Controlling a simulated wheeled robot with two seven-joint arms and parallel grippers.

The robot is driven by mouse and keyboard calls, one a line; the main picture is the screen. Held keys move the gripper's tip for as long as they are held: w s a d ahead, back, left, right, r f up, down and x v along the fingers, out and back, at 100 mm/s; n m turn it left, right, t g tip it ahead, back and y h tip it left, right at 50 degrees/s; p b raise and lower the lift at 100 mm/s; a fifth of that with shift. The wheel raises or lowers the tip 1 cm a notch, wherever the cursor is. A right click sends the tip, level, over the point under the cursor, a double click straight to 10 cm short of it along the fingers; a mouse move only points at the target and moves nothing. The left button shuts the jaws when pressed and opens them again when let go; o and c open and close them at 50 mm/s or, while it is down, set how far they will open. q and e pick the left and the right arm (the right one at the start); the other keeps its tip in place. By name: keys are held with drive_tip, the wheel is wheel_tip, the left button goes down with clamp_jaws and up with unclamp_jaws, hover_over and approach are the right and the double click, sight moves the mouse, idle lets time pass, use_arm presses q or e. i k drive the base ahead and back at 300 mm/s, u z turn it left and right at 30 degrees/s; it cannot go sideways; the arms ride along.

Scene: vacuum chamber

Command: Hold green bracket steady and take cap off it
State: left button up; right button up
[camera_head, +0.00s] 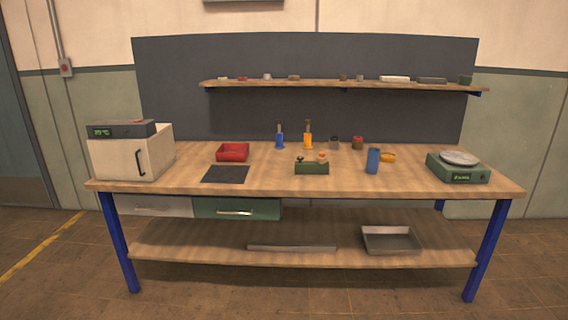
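A green bracket (312,168) stands upright on the wooden workbench (400,185), near the middle. On top of it, toward its right end, sits a small orange and pale piece that looks like the cap (322,157). A dark knob-like piece (300,159) stands at its left end. The details are too small to tell how the cap is seated. Neither of my grippers shows in this view, and nothing is touching the bracket.
A dark mat (226,174) and red tray (233,152) lie left of the bracket. A blue cylinder (373,160) and orange ring (388,157) stand right. A white box device (130,155) and green scale (458,172) occupy the ends. The bench front is clear.

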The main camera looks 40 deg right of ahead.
sight(307, 167)
drive_tip(key=i, duration=2.5)
drive_tip(key=z, duration=0.7)
